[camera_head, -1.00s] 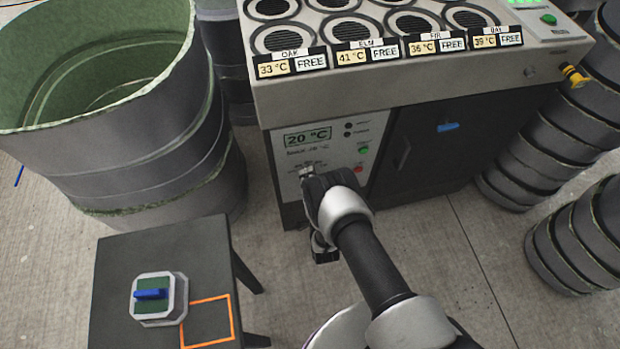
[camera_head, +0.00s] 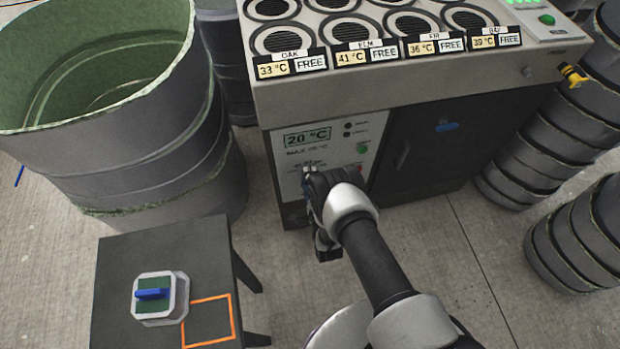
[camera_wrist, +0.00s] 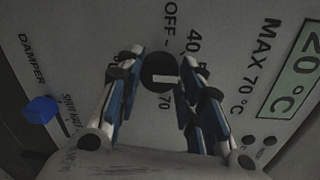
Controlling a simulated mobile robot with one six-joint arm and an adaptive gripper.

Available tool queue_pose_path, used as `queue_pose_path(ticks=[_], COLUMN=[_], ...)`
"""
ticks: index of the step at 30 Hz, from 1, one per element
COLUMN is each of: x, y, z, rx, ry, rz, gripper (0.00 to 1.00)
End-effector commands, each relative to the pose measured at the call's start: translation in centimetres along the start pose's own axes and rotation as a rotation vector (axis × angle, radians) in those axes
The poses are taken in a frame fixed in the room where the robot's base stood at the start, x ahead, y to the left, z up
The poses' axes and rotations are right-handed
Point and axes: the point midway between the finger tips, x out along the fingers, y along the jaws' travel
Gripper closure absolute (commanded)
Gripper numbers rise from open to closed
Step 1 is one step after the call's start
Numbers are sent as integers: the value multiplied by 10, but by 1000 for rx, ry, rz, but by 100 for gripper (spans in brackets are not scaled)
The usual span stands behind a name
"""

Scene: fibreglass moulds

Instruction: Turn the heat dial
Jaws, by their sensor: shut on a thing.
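The heat dial (camera_wrist: 160,72) is a round black knob with a pale pointer bar, on the white control panel (camera_head: 335,158) of the grey machine. In the wrist view, printed marks around it read OFF, 40 and 70. My gripper (camera_wrist: 160,88) has its two blue-and-white fingers on either side of the knob, shut on it. In the head view my gripper (camera_head: 308,178) reaches the panel's lower part, and my wrist hides much of the dial. The display (camera_head: 307,137) reads 20 °C, with MAX 70 °C printed by it.
A blue damper knob (camera_wrist: 40,109) sits beside the dial. A green button (camera_head: 362,149) and a red one (camera_head: 358,168) are on the panel. A dark door (camera_head: 430,150) is to the right. A small table (camera_head: 120,260) holds a mould with a blue handle (camera_head: 152,294).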

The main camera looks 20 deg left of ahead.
Motion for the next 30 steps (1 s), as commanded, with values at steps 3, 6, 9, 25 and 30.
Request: queue_pose_path(ticks=[3, 6, 9, 25, 30], x=[2, 2, 2, 0, -1], y=[-2, -2, -2, -1, 0], z=[0, 0, 0, 0, 0], rx=[3, 3, 3, 2, 2], ry=[-1, -1, -1, 0, 0], rz=[-6, -6, -6, -2, -1], gripper=[90, 90, 90, 45, 45])
